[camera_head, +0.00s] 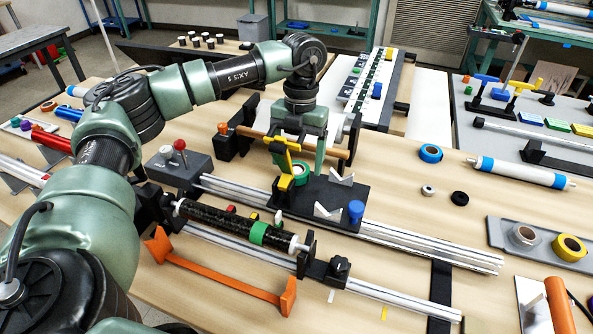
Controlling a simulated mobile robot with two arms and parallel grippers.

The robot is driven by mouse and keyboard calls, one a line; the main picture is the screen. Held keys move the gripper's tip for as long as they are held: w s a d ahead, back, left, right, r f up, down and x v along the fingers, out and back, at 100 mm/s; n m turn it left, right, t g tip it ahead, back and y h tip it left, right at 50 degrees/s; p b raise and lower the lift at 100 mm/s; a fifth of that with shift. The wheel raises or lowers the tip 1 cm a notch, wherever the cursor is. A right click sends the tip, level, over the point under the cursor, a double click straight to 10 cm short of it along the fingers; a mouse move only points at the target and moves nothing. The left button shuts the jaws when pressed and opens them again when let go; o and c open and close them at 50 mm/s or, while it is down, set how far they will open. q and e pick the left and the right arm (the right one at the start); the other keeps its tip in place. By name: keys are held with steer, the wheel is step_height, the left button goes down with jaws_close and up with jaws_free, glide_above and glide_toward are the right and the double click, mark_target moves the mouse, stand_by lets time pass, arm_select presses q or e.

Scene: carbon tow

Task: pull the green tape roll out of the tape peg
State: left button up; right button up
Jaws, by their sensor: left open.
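The green tape roll (302,178) shows as a green ring with a pale middle at the back of the black carriage plate (330,197), partly hidden by my left gripper. The tape peg cannot be made out under the gripper. My left gripper (299,165) points down with its fingers open, one on each side of the roll. I cannot tell whether the fingers touch it. My right gripper is not in view.
A yellow block (286,182), white V-shaped holders (328,211) and a blue knob (356,210) crowd the plate. A wooden bar (334,152) runs behind. Blue tape (430,153) lies right.

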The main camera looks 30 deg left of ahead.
arm_select(q)
steer(key=shift+s+f, duration=0.1)
steer(key=shift+f, duration=0.95)
steer(key=c, duration=1.4)
steer(key=shift+c, duration=0.3)
steer(key=shift+r, duration=0.1)
step_height(320, 180, up, 7)
steer(key=shift+r+b, duration=0.1)
steer(key=shift+b, duration=0.3)
steer(key=w+d+r, duration=0.1)
steer(key=w+d, duration=0.1)
steer(key=d, duration=0.6)
steer(key=w+d+r, duration=0.1)
steer(key=w+d, duration=0.1)
steer(key=d, duration=0.7)
steer(key=shift+d+r, duration=0.25)
steer(key=shift+r, duration=0.1)
steer(key=shift+w+r+p, duration=0.1)
steer(key=shift+w+p, duration=0.05)
steer(key=shift+p, duration=0.15)
